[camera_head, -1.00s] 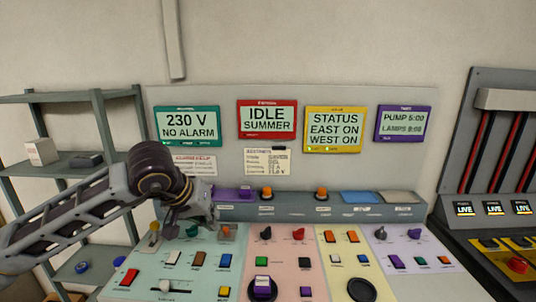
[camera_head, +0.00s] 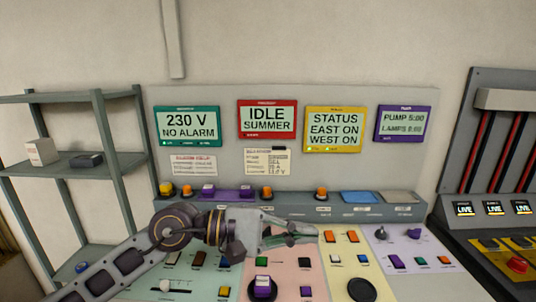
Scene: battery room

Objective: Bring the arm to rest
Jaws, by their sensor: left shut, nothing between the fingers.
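My left arm comes in from the lower left, low across the control desk (camera_head: 200,290). My left gripper (camera_head: 312,236) points to the right over the desk's green and pink sections. Its fingers are shut with nothing between them. The gripper and forearm hide some of the knobs and switches behind them. I cannot tell whether the fingers touch the desk. My right gripper does not show.
Four screens stand on the back panel: green (camera_head: 187,125), red (camera_head: 267,119), yellow (camera_head: 335,129) and purple (camera_head: 403,123). A grey shelf (camera_head: 60,164) stands at left. A dark cabinet (camera_head: 490,150) with red cables stands at right. Space above the desk is clear.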

